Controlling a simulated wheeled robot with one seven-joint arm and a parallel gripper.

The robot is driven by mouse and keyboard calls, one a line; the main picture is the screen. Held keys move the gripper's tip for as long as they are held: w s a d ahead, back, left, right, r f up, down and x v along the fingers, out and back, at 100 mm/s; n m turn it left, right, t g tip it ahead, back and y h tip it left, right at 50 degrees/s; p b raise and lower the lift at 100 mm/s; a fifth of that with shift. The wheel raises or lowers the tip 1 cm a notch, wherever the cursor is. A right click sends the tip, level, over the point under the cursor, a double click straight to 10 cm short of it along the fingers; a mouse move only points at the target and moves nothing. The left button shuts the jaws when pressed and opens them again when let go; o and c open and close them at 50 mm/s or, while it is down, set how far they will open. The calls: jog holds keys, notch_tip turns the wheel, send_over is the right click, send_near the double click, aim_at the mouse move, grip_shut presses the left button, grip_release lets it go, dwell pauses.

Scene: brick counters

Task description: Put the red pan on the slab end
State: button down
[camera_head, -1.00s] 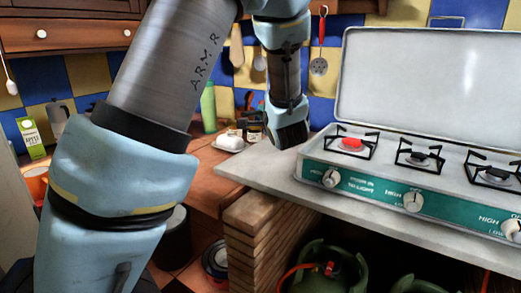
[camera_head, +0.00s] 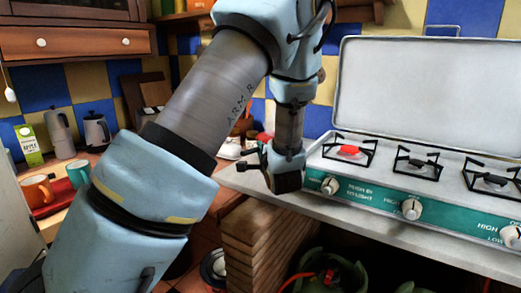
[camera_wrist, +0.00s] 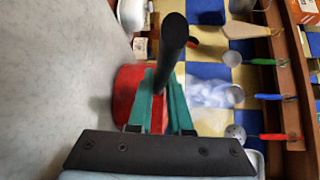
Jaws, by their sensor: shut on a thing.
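The red pan (camera_wrist: 127,90) shows in the wrist view beside the grey slab surface (camera_wrist: 55,70), partly behind my fingers. Its dark handle (camera_wrist: 172,45) sticks up toward the camera. My gripper (camera_wrist: 162,92) has its green fingers closed around the handle. I cannot tell whether the pan touches the slab. In the head view my gripper (camera_head: 284,172) is low at the left end of the grey slab (camera_head: 235,178), left of the stove. The pan is mostly hidden there; a small red patch behind the gripper may be part of it.
The open-lidded camp stove (camera_head: 410,185) stands on the slab right of my gripper, with a red burner nearest. Brick stacks (camera_head: 262,235) support the slab end. Utensils (camera_wrist: 270,97) hang on the wall.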

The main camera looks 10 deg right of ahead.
jog(key=c, duration=0.8)
grip_release()
jog(key=shift+c, duration=0.2)
jog(key=s, duration=0.4)
jog(key=s+b, duration=0.1)
jog(key=s, duration=0.3)
jog(key=s+r, duration=0.1)
jog(key=s, duration=0.3)
jog(key=shift+r+b, duration=0.1)
jog(key=shift+b, duration=0.25)
